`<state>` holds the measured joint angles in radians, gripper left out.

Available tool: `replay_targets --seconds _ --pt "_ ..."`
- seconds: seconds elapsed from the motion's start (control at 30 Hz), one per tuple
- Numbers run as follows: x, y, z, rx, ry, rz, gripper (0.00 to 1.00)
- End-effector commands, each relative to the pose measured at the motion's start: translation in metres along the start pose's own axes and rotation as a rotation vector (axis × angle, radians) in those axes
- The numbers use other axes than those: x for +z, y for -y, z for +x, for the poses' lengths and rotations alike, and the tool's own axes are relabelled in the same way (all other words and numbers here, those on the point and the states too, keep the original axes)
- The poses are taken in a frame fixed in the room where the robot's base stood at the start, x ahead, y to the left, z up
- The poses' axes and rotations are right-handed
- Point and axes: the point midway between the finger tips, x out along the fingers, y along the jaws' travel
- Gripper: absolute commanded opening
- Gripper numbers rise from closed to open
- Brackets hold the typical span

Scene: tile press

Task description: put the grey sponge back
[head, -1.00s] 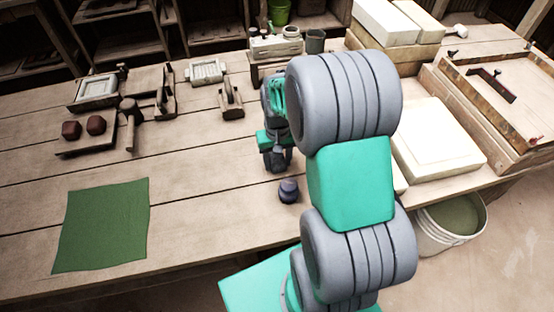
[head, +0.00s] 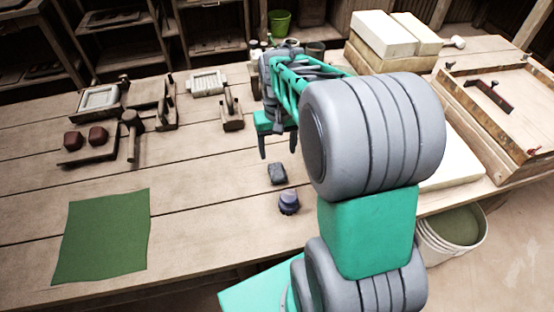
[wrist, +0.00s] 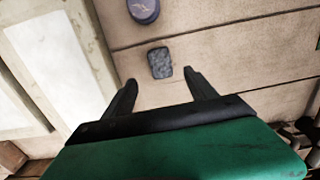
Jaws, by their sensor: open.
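The grey sponge (head: 277,172) is a small dark grey speckled block lying flat on the bare wooden table, just behind a small dark round pot (head: 289,202). My gripper (head: 279,153) is open and empty, above the table and a little behind the sponge in the head view. In the wrist view the sponge (wrist: 159,62) lies ahead of my two spread fingertips (wrist: 160,80), apart from them. The pot (wrist: 143,10) shows at the top edge of the wrist view with a bluish top.
A green cloth (head: 103,236) lies at the front left. Wooden tools and a small board (head: 92,153) with two dark red lumps stand at the back left. Pale slabs and a framed wooden tray (head: 515,110) are at the right. The table between cloth and sponge is clear.

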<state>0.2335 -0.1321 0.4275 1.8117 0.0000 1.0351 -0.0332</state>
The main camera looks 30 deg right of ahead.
Motion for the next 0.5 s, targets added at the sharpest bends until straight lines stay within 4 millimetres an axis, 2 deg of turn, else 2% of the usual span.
replay_targets --seconds 0.07,0.17,0.3,0.4,0.5 --pt "0.001 0.001 -0.009 0.000 -0.003 -0.002 0.66" --pt "0.015 0.013 -0.022 0.000 -0.030 -0.030 0.66" --pt "0.069 0.046 -0.039 -0.008 -0.124 -0.123 0.66" --pt "0.105 0.062 -0.038 -0.018 -0.183 -0.183 0.66" --pt "0.126 0.070 -0.034 -0.026 -0.213 -0.215 0.66"
